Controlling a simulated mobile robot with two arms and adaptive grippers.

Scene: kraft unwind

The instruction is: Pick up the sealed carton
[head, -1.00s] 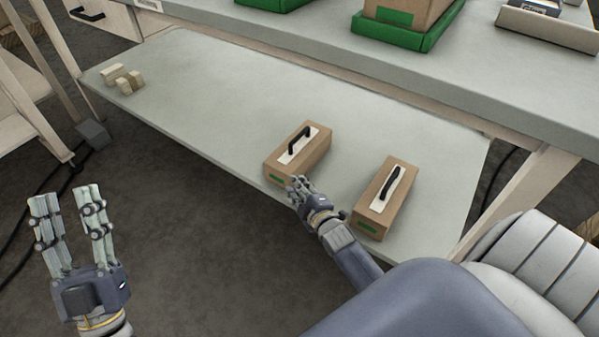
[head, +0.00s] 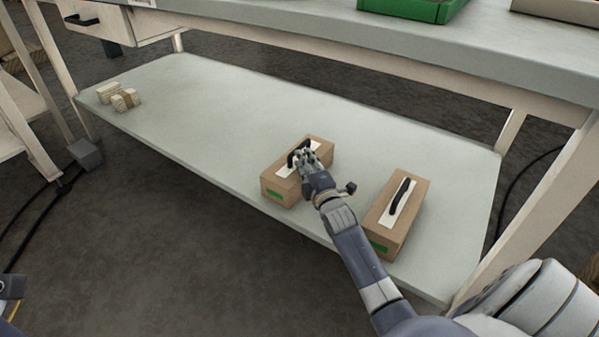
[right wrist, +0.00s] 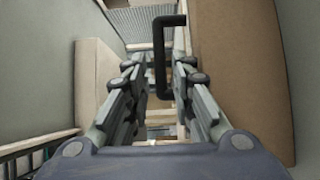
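Two brown cartons with white top plates, black handles and green labels stand on the lower shelf. The left carton (head: 282,190) is under my right gripper (head: 306,155), whose fingers are at its handle. In the right wrist view the black handle (right wrist: 160,60) shows between the spread fingers of the right gripper (right wrist: 160,85), with brown carton wall (right wrist: 240,70) at right. The right carton (head: 398,205) stands apart, beside my right forearm. I cannot tell how either is sealed. Only a bit of my left gripper's base shows at the lower left edge; its fingers are out of view.
The pale lower shelf (head: 200,130) is clear between the cartons and several small beige blocks (head: 122,98) at its far left. The upper table top (head: 300,22) overhangs behind, with a green tray (head: 415,8). A table leg (head: 530,210) stands at right.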

